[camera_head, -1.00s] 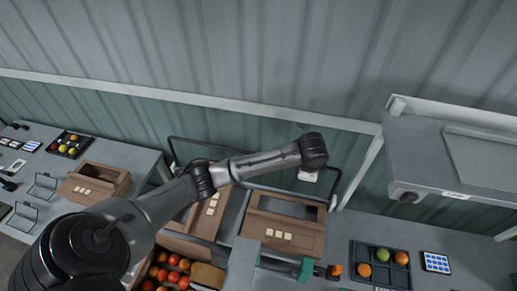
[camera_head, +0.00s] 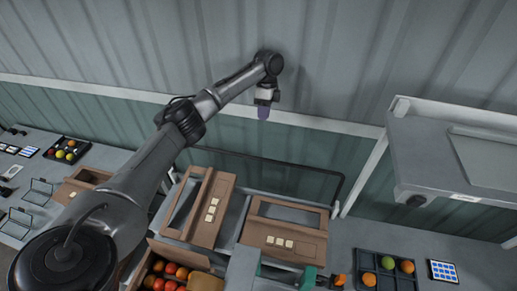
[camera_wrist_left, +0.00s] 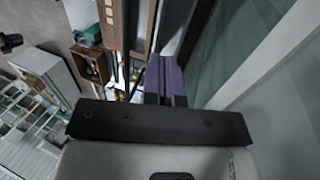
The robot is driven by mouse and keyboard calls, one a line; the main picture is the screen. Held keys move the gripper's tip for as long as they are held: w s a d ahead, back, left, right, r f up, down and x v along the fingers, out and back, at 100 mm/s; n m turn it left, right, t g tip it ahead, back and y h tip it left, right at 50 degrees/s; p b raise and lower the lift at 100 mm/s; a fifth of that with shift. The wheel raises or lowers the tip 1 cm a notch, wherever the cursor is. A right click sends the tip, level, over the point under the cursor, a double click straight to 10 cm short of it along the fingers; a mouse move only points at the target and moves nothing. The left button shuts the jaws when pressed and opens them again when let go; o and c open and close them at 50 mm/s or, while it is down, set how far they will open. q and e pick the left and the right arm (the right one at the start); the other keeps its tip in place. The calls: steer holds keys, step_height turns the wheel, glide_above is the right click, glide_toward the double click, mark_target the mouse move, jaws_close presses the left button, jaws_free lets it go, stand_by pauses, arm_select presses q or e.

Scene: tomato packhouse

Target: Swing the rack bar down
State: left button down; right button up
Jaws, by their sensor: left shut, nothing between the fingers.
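The rack bar (camera_head: 300,165) is a thin black tubular frame standing behind the brown crates, in front of the green lower wall, in the head view. Its left end is partly hidden by my left arm. My left gripper (camera_head: 263,112) hangs above and behind the bar's top run, near the white wall rail, pointing down and clear of the bar. Its purple fingers are shut and empty; they also show in the left wrist view (camera_wrist_left: 166,82). I cannot make out the bar in the wrist view.
Two brown crates, a left one (camera_head: 216,205) and a right one (camera_head: 292,237), sit below the bar. A grey overhead unit (camera_head: 430,170) juts out at right. A dark fruit tray (camera_head: 375,286) lies on the bench. Red fruit (camera_head: 170,268) fills a box at the front.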

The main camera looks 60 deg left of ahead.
arm_select(q)
steer(key=s+d+f+p, duration=0.2)
steer(key=s+d+f, duration=0.3)
steer(key=f, duration=0.5)
steer(key=shift+s, duration=0.15)
stand_by(0.4)
steer(key=shift+d, duration=0.15)
